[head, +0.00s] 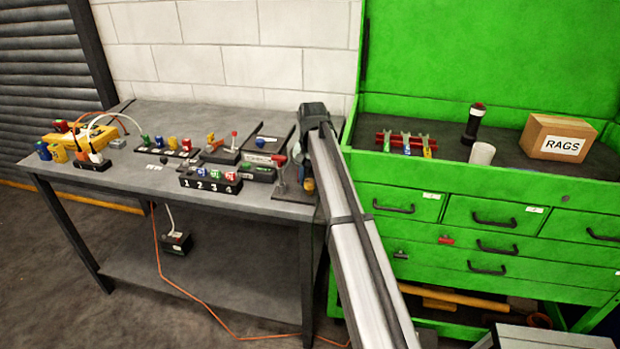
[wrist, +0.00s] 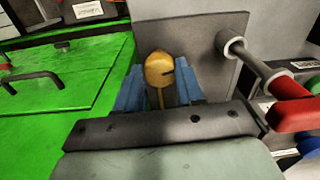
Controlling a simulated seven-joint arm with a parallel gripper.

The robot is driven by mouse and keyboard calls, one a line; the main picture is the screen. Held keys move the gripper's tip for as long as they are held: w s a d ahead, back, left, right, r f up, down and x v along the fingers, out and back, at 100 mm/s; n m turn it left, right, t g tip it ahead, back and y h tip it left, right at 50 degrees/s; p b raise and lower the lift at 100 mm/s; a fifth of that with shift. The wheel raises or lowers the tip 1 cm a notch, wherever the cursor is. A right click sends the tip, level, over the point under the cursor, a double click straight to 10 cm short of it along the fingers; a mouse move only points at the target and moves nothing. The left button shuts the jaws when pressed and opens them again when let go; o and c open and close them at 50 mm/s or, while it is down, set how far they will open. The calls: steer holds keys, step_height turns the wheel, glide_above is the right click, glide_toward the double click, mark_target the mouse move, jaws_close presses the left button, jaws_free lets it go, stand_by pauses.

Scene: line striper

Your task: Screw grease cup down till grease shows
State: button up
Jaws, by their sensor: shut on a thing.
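The grease cup (wrist: 160,70) is a round brass-yellow cap with a dark mark at its right side, seen in the wrist view between two blue fingers. My gripper (wrist: 160,93) is shut on it. A thin yellow stem or streak runs below the cap; I cannot tell whether it is grease. In the head view my arm hides most of the gripper and cup at the right end of the grey workbench (head: 240,120). The cup's threads and seat are hidden.
A grey rod with a red handle (wrist: 294,114) is close on the right. The green tool cabinet (head: 485,200) adjoins the bench. A numbered block (head: 210,182) and other small parts crowd the bench.

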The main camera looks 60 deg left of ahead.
mark_target(312, 181)
stand_by(0.4)
steer(key=o, duration=1)
steer(key=shift+o, duration=0.2)
step_height(312, 181, up, 14)
steer(key=shift+w, duration=0.15)
steer(key=shift+d+f, duration=0.1)
steer(key=shift+d, duration=0.05)
